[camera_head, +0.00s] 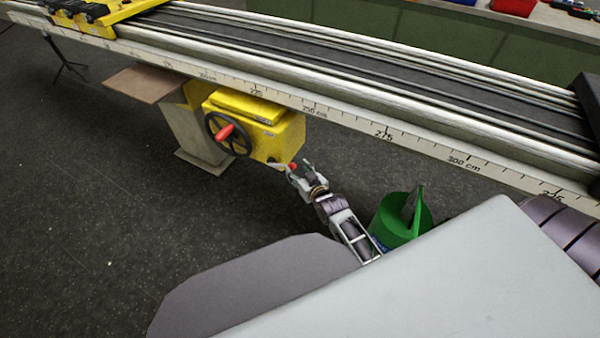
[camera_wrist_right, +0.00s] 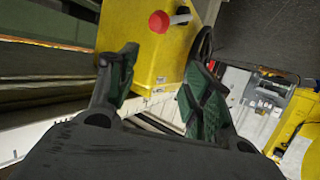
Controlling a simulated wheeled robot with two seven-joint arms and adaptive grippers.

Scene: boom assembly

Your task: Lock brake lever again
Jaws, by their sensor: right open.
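The brake lever, a pale rod with a red knob (camera_head: 293,166), sticks out from the lower right side of the yellow gearbox (camera_head: 262,132). Its red knob also shows in the right wrist view (camera_wrist_right: 158,21), beyond my fingertips near the top edge. My right gripper (camera_head: 300,169) is open, with its green-padded fingers close around or beside the knob in the head view. In the wrist view the space between the fingers (camera_wrist_right: 160,78) shows no held object. I cannot tell whether a finger touches the lever. My left gripper is not in view.
A black handwheel (camera_head: 236,146) with a red grip is on the gearbox front. The long rail with a centimetre scale (camera_head: 345,117) runs just above and behind. A green bin (camera_head: 390,222) stands close to the right of my right forearm.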

